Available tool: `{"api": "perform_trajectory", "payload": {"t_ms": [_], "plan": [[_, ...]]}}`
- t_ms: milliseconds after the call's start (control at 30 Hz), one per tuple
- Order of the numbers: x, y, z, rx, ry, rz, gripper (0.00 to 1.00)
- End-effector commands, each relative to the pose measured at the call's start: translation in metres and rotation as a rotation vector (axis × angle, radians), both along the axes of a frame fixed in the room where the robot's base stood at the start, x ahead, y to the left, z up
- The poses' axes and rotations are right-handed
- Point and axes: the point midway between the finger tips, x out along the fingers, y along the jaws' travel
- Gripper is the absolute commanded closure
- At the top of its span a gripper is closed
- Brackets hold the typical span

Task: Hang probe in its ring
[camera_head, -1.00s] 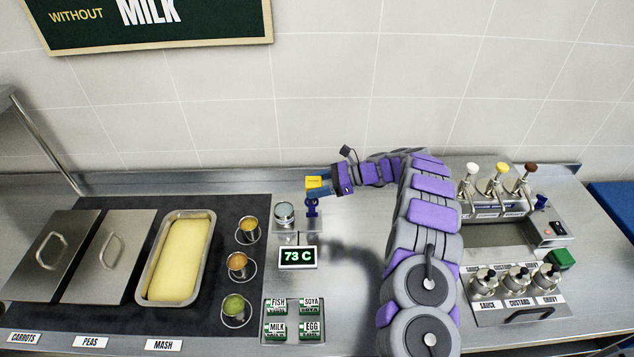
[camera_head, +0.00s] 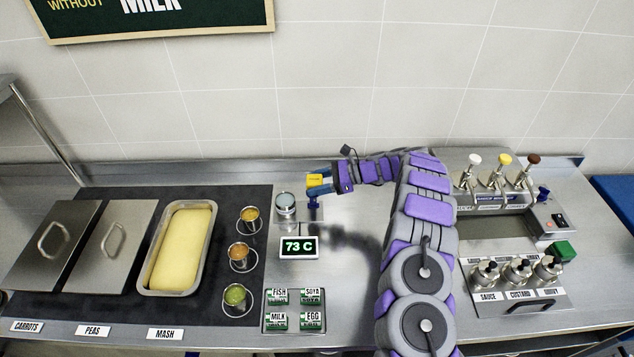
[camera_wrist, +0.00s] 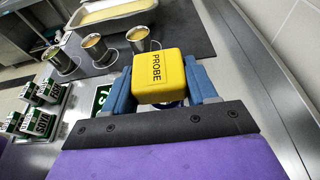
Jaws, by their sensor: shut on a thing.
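The probe is a yellow block with a PROBE label (camera_wrist: 158,77), held between the two blue fingers of my gripper (camera_wrist: 163,82). In the head view the yellow probe (camera_head: 315,180) shows at the end of my gripper (camera_head: 318,183), above the back of the counter. A dark blue piece, apparently the ring (camera_head: 313,204), is just below the probe, right of a small steel pot. The fingers and probe hide much of it. The probe's lower part is hidden, so I cannot tell whether it is inside the ring.
The steel pot (camera_head: 285,204) stands left of my gripper, with the 73 C display (camera_head: 299,247) in front. Several labelled green blocks (camera_head: 293,310) lie nearer. Small sauce cups (camera_head: 239,255) stand left, and a pump dispenser (camera_head: 495,205) stands right. The back wall is close behind.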

Motion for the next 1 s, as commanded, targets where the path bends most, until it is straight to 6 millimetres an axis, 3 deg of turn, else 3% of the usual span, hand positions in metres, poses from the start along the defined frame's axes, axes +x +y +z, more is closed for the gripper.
{"api": "perform_trajectory", "payload": {"t_ms": [1000], "plan": [[0.0,0.005,-0.027,0.0,0.0,0.0,0.79]]}}
